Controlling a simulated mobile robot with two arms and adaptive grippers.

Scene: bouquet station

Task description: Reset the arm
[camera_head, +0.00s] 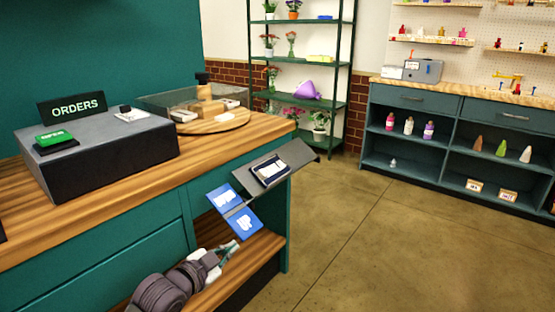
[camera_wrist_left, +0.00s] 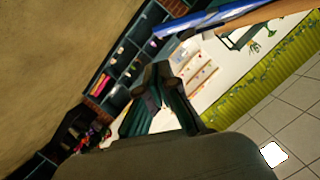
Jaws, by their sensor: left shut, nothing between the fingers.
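My left arm comes in from the bottom left of the head view. The right gripper does not show in either view.
The blue cards (camera_head: 243,221) and a dark tilted holder (camera_head: 290,153) stick out from the counter (camera_head: 215,147). An ORDERS sign (camera_head: 76,107) stands on a dark box (camera_head: 120,160). A plant rack (camera_head: 300,48) and teal shelves (camera_head: 455,125) stand beyond. The floor on the right is clear.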

